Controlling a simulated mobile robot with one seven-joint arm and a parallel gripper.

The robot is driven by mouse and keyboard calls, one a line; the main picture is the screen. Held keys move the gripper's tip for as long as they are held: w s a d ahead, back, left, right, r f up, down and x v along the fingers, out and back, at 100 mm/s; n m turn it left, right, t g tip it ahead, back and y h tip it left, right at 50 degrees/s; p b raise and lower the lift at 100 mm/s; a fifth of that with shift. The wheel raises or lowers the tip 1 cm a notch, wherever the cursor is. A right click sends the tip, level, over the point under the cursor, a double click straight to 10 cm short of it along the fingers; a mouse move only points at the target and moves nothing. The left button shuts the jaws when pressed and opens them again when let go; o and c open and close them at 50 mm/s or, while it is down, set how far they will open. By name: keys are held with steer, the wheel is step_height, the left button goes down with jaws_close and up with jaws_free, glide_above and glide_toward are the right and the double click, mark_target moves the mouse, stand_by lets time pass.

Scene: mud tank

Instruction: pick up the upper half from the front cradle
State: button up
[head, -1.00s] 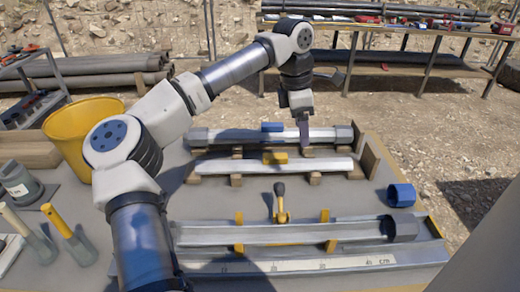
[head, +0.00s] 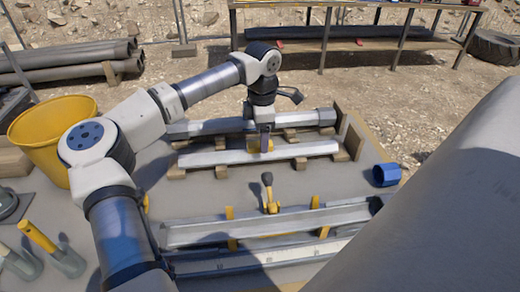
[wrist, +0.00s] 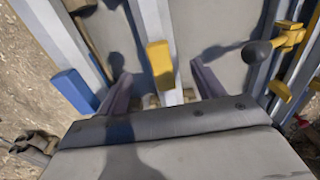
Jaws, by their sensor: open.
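A long pale half-tube (head: 215,158) with a yellow grip block lies on wooden cradle blocks, the nearer of two such rows. My gripper (head: 266,143) points down at its yellow block, which it partly hides in the head view. In the wrist view my gripper (wrist: 162,90) is open, with one finger on each side of the half-tube (wrist: 152,20). The yellow block (wrist: 160,62) shows between and beyond the fingertips. I cannot tell how high the fingers are above it.
A grey tube (head: 205,127) lies just behind; its blue block (wrist: 74,90) is left of my gripper in the wrist view. In front is a metal trough (head: 200,235) with a black-knobbed yellow lever (head: 270,195). A blue ring (head: 386,175) stands right, a yellow bucket (head: 45,150) left.

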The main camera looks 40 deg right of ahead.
steer(key=shift+a+f+p, duration=0.15)
steer(key=shift+f+p, duration=0.2)
steer(key=shift+f, duration=0.85)
steer(key=shift+a+f+p, duration=0.15)
steer(key=shift+f+p, duration=0.15)
steer(key=shift+f, duration=0.85)
steer(key=c, duration=1.4)
steer(key=shift+r, duration=0.1)
